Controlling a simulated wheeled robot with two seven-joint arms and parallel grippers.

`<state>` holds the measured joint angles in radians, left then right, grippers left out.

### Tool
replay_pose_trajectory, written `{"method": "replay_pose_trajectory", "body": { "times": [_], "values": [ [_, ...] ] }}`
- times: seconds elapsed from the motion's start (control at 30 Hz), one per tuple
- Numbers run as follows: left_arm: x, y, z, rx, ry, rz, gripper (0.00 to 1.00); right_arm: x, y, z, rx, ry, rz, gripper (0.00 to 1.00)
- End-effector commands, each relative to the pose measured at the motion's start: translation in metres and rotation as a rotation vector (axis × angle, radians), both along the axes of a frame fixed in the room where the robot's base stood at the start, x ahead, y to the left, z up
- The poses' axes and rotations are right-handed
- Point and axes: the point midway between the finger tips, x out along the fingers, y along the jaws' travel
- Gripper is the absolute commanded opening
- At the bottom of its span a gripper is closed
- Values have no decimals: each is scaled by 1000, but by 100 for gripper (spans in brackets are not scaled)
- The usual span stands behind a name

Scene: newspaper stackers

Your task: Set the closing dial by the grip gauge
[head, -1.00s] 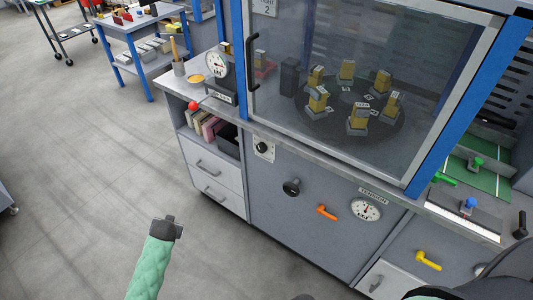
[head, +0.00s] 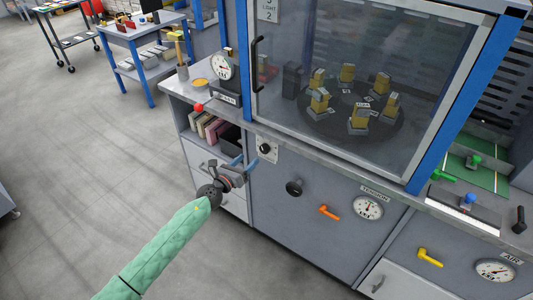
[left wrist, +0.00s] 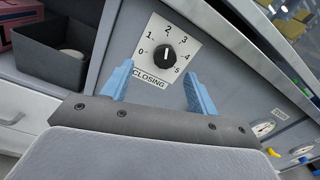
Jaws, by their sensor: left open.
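The closing dial (left wrist: 163,55) is a black knob on a white plate marked 0 to 5, with CLOSING below. Its white mark points up, near 2. It also shows in the head view (head: 265,149) on the cabinet front. My left gripper (head: 246,163) is open, its blue fingers (left wrist: 160,72) on either side of the dial in the wrist view; I cannot tell whether they touch it. A round white gauge (head: 222,66) stands on the counter at left; its label and reading are too small to read surely. My right gripper is out of view.
A red-knobbed lever (head: 198,107) sticks out at the counter's left edge. A black knob (head: 294,188), an orange handle (head: 329,212) and the tension gauge (head: 367,208) are on the cabinet front. A glass guard (head: 350,80) covers a turntable. Floor at left is clear.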

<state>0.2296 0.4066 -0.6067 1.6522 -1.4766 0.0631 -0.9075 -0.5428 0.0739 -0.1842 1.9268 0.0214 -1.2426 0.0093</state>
Motion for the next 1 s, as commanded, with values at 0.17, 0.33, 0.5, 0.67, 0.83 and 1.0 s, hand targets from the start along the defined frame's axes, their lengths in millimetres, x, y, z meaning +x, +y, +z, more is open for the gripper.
{"method": "replay_pose_trajectory", "body": {
  "times": [0.17, 0.33, 0.5, 0.67, 0.83, 1.0],
  "values": [
    [-6, -8, -4, 100, -55, -50, 59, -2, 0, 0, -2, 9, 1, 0],
    [-1, -12, -3, 121, -73, -47, 59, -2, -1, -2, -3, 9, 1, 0],
    [16, -26, -2, 118, -73, -45, 59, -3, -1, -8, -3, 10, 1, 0],
    [33, -40, -2, 117, -72, -45, 59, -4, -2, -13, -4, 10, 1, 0],
    [47, -51, -3, 118, -72, -45, 59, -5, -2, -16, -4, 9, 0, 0],
    [53, -57, -3, 117, -71, -46, 59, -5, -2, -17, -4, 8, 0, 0]
  ]
}}
